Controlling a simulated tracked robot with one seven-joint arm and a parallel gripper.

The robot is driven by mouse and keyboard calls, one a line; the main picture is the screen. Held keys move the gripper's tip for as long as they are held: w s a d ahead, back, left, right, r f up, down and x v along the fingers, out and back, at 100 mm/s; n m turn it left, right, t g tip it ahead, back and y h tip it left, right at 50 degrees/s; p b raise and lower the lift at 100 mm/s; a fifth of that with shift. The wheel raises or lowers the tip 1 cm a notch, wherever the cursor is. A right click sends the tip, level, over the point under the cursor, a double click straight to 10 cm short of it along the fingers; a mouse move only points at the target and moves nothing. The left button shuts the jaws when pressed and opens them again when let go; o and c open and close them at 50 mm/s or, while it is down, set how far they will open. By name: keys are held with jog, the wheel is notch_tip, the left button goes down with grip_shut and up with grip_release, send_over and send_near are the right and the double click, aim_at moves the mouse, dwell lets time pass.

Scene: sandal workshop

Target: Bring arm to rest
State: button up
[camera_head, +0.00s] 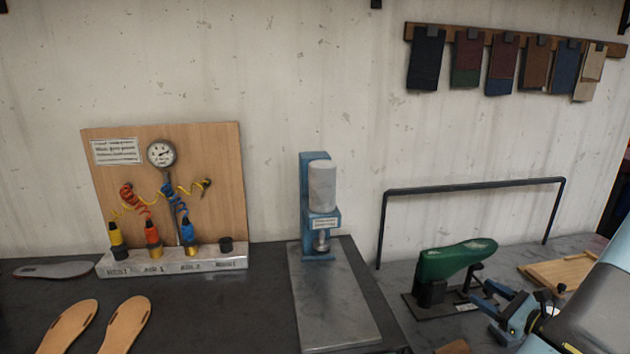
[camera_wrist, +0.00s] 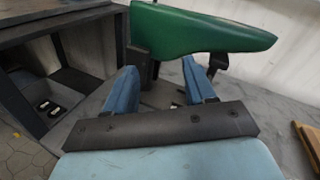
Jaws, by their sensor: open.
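My gripper (camera_head: 507,302) is at the lower right of the head view, beside the black stand of a green shoe last (camera_head: 455,260). Its two blue fingers are apart, with nothing seen held between them. In the wrist view my gripper (camera_wrist: 172,84) shows its open fingers pointing toward the stand, just below the green last (camera_wrist: 200,30). The last sits on its stand, sole up. I cannot tell whether a finger touches the stand. Part of my arm hides the right end of the bench in the head view.
A dark metal frame (camera_head: 475,187) rises behind the last. A wooden board (camera_head: 560,272) lies right of it. A blue press (camera_head: 308,200) stands in the middle. A gauge panel (camera_head: 215,170) and two tan soles (camera_head: 126,322) are at left. Leather swatches (camera_head: 501,65) hang on the wall.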

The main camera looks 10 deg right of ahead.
jog(key=s+a+r+n+g+y, duration=0.1)
jog(key=a+r+n+g+y, duration=0.1)
jog(key=a+r+n+g, duration=0.7)
jog(key=s+a+r+n+g+y, duration=0.15)
jog(key=a+r+n+g, duration=0.45)
jog(key=a, duration=0.6)
jog(key=s+a+r+n+t+h, duration=0.4)
jog(key=s+r+n+h, duration=0.5)
jog(key=r+n, duration=0.3)
jog(key=shift+s+a+r+t+h, duration=0.35)
jog(key=shift+s+a+h, duration=0.1)
jog(key=shift+h, duration=0.2)
